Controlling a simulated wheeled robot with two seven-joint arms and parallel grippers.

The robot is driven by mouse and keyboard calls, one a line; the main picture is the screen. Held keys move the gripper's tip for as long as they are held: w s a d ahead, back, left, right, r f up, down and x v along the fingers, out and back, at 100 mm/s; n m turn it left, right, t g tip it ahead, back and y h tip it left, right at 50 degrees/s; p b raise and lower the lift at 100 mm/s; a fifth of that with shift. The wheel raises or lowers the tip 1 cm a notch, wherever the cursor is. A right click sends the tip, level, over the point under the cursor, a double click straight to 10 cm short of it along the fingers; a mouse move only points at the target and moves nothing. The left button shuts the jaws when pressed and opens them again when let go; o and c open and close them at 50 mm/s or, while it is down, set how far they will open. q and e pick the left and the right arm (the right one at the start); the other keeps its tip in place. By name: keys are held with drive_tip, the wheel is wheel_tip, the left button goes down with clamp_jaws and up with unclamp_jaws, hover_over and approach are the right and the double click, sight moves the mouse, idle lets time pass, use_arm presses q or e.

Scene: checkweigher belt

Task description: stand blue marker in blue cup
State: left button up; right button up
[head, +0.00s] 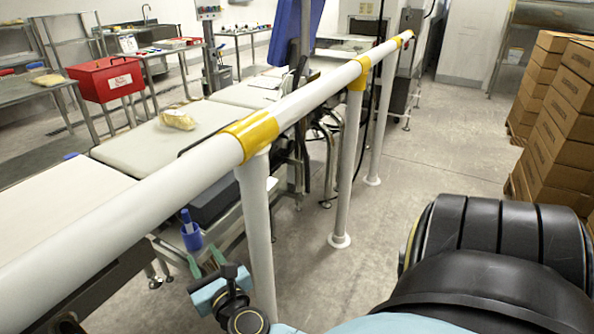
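My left gripper is not in view.
A small blue item (71,156) shows behind the rail. Stacked cartons (560,130) stand right; the middle floor is clear.

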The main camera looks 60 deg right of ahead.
drive_tip(key=s+a+f+n+g+y, duration=0.2)
drive_tip(key=s+a+f+n+y, duration=0.1)
drive_tip(key=f+n, duration=0.6)
drive_tip(key=s+a+f+n+g+y, duration=0.2)
drive_tip(key=s+f+n+y, duration=0.1)
drive_tip(key=f+n, duration=0.55)
drive_tip(key=s+a+f+n+g+y, duration=0.25)
drive_tip(key=f+n, duration=0.35)
drive_tip(key=n, duration=0.6)
drive_tip(key=s+d+f+n+g+h, duration=0.1)
drive_tip(key=s+d+f+n+g, duration=0.3)
drive_tip(key=s, duration=0.5)
drive_tip(key=s+d+f+n+g+h, duration=0.2)
drive_tip(key=s+d+f+n+g, duration=0.2)
drive_tip(key=s+f+n, duration=0.4)
wheel_tip(320, 180, down, 3)
drive_tip(key=shift+s+r, duration=0.15)
drive_tip(key=shift+s, duration=1.1)
